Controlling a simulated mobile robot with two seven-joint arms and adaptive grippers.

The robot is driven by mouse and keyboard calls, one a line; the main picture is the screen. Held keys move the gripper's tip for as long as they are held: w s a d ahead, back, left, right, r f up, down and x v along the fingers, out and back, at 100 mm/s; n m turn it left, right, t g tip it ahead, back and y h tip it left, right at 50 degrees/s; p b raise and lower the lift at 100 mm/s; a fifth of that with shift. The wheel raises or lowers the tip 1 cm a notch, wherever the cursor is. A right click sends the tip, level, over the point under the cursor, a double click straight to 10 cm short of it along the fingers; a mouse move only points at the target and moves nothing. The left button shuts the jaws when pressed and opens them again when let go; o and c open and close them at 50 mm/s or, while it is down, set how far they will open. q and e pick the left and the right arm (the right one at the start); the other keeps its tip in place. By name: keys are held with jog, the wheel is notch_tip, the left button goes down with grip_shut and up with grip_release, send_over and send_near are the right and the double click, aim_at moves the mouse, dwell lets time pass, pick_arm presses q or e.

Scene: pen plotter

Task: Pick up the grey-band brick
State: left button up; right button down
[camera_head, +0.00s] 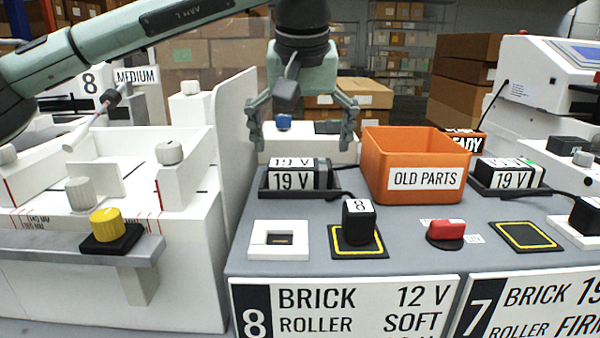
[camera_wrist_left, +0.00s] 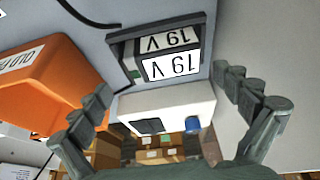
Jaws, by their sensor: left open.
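I cannot clearly make out a grey band on either. My left gripper (camera_head: 303,146) is open and empty, pointing down above and behind this tray. In the left wrist view its fingers (camera_wrist_left: 165,92) are spread wide, with the bricks beyond and between them. Another black brick (camera_head: 358,222), marked 8, stands upright on a yellow-outlined pad. My right gripper is out of view.
An orange OLD PARTS bin (camera_head: 376,178) stands close right of the tray. A white panel (camera_head: 236,130) rises to the left. A white box with a blue knob (camera_head: 283,122) sits behind. A white socket (camera_head: 279,253) lies in front.

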aim_at(300, 163)
pick_arm(q)
jog(key=x, duration=0.5)
jog(key=shift+s+a, duration=0.15)
jog(key=c, duration=1.2)
